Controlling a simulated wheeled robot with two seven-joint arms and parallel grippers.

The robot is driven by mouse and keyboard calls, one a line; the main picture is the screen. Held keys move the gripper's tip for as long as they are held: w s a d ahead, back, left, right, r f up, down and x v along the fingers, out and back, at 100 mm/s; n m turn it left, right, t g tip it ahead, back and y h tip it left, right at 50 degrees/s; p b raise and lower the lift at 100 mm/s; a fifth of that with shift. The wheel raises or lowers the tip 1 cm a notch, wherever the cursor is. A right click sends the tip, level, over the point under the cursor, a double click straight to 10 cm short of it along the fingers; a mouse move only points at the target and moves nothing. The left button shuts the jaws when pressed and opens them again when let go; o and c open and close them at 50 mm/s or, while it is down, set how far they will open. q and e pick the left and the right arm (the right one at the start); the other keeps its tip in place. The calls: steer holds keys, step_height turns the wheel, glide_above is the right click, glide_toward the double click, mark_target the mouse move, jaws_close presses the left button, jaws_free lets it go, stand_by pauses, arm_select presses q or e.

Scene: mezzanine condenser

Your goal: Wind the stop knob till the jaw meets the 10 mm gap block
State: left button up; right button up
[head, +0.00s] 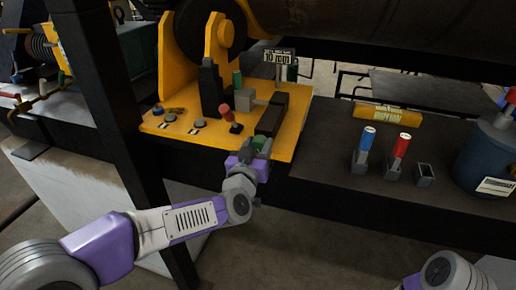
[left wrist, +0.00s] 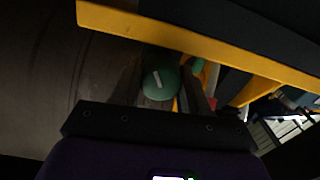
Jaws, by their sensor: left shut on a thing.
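My left gripper (head: 258,150) is at the front edge of the yellow plate (head: 180,128), shut on the green stop knob (head: 262,142). In the left wrist view the round knob (left wrist: 160,82) with a white mark sits between the two fingers. Behind it a dark slide (head: 271,115) runs back across the plate. A grey block (head: 245,98) stands beside the slide. A "10 mm" sign (head: 278,57) stands behind it. I cannot tell which piece is the jaw or the gap block, nor see the gap between them. My right gripper is out of view.
A red-topped lever (head: 226,111) and small knobs stand on the plate left of the slide. On the dark bench at right are a blue marker (head: 367,138), a red marker (head: 401,146), an empty holder (head: 424,175) and a blue canister (head: 490,155). A dark post stands at left.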

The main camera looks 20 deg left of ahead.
arm_select(q)
steer(key=o, duration=1)
steer(key=shift+o, duration=0.2)
steer(key=s, duration=0.7)
steer(key=shift+s, duration=0.3)
step_height(320, 180, down, 30)
steer(key=d+g+h, duration=0.2)
steer(key=d+g, duration=0.1)
steer(key=g, duration=0.5)
steer(key=s+d+f+n+g+h, duration=0.1)
steer(key=s+d+f+g, duration=0.2)
steer(key=s+f+g, duration=0.6)
steer(key=s+f, duration=1)
steer(key=f, duration=0.3)
steer(key=shift+s+n+g+h, duration=0.2)
steer(key=shift+n+g+h, duration=0.1)
steer(key=shift+n+h, duration=0.1)
